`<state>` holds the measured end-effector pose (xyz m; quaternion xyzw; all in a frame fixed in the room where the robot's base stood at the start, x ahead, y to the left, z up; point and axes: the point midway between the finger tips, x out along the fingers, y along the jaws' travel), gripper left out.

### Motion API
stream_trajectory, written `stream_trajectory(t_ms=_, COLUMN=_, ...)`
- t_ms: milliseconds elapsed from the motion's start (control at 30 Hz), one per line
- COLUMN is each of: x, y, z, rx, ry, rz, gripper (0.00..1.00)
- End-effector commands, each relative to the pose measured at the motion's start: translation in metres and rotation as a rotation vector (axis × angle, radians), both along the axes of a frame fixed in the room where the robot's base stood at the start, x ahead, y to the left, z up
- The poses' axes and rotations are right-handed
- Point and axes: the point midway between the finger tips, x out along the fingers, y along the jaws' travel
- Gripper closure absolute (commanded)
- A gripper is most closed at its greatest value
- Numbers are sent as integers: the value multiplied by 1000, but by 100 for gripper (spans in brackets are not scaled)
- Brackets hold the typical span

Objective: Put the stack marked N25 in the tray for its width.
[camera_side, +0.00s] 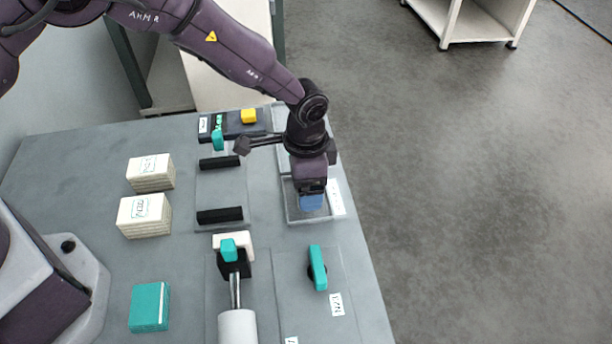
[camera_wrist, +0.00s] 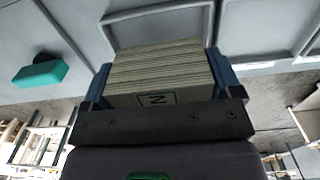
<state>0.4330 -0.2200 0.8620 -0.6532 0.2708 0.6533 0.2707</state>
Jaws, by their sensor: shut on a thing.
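My gripper (camera_side: 312,202), with blue fingers, points down over the near tray (camera_side: 291,214) at the table's right side. In the wrist view the fingers are shut on a cream layered stack (camera_wrist: 162,70). Its label shows an N; the rest of the mark is cut off by the gripper body. In the side view the gripper hides this stack. I cannot tell whether the stack touches the tray floor. A second tray (camera_side: 283,150) lies behind the near one. The white card (camera_side: 337,197) beside the near tray is too small to read.
Two cream stacks (camera_side: 150,172) (camera_side: 144,215) stand at the left, their labels not clearly legible. A teal block (camera_side: 150,307) lies in front of them. A teal knob (camera_side: 318,268) and a white-handled lever (camera_side: 238,326) are nearer the front. Black bars (camera_side: 220,215) lie mid-table.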

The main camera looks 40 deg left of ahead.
Motion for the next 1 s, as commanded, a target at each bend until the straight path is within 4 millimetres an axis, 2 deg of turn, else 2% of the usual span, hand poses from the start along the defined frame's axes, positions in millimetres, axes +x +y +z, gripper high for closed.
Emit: stream_trajectory(t_ms=1000, x=0, y=0, z=-15, rx=0, ry=0, rz=1, gripper=43)
